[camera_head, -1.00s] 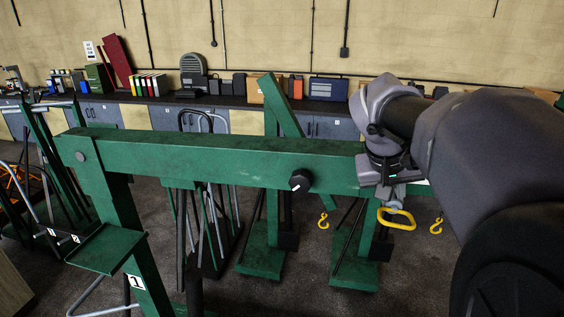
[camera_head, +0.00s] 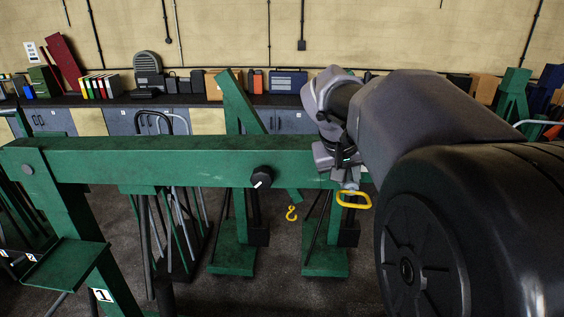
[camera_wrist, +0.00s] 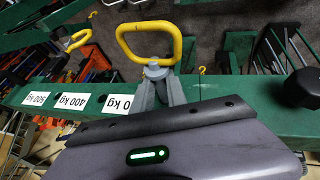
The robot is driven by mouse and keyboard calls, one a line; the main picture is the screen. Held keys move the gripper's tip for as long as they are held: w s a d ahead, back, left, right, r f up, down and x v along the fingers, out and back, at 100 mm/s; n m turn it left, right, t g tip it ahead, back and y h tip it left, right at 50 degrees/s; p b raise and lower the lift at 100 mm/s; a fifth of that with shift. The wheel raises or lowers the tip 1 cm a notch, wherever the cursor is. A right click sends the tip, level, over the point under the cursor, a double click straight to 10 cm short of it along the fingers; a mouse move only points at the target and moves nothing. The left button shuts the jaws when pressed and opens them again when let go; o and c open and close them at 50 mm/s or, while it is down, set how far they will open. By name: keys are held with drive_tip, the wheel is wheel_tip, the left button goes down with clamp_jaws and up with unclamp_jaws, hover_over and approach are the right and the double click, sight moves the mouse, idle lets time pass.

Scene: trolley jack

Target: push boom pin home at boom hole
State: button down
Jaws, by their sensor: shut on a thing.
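The boom (camera_head: 150,160) is a long green beam running across the head view, and it also crosses the wrist view (camera_wrist: 235,118). My gripper (camera_head: 348,188) is at its right part, with grey fingers (camera_wrist: 157,78) shut on the stem below a yellow loop handle (camera_wrist: 150,40). I take this loop (camera_head: 354,205) as the boom pin's handle. The loop hangs just below the boom's lower edge in the head view. The pin's shaft and the hole at the gripper are hidden, so I cannot tell how deep the pin sits.
Weight labels (camera_wrist: 72,101) and dark holes line the boom beside my gripper. A black knob (camera_head: 262,177) sticks out of the boom to the left. A yellow hook (camera_head: 291,213) hangs behind. Other green cranes (camera_head: 232,225) and a long bench (camera_head: 190,100) stand beyond.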

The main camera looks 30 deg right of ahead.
drive_tip(key=shift+w+d+r+p, duration=0.1)
drive_tip(key=shift+w+d+p, duration=0.35)
drive_tip(key=shift+w, duration=0.35)
drive_tip(key=shift+w+d+p, duration=0.35)
drive_tip(key=shift+w+d, duration=0.15)
drive_tip(key=shift+w, duration=0.3)
